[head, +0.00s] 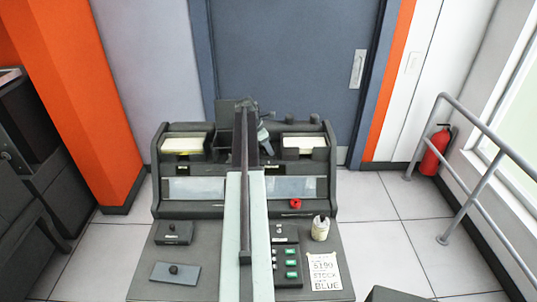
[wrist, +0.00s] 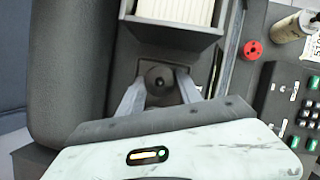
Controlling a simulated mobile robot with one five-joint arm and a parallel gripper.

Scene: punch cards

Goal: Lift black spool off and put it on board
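A round black spool (wrist: 160,77) with a small hub stands on the dark deck beside a card tray in the wrist view. My gripper (wrist: 160,82) has one finger on each side of it, tips near its edges. I cannot tell whether they touch it. In the head view my arm reaches over the console to the middle of its upper part and hides this spool; my gripper is not clear there. On the desk at the left are a dark block (head: 185,232) and a flat grey plate (head: 188,274), each with a black knob. No board is clearly identifiable.
Card trays (head: 185,143) (head: 303,143) flank the middle of the console; the right tray (wrist: 178,22) is close beside my fingers. A red knob (head: 295,203), a cream bottle (head: 320,229), green buttons (head: 291,262) and a paper card (head: 323,272) are on the right.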

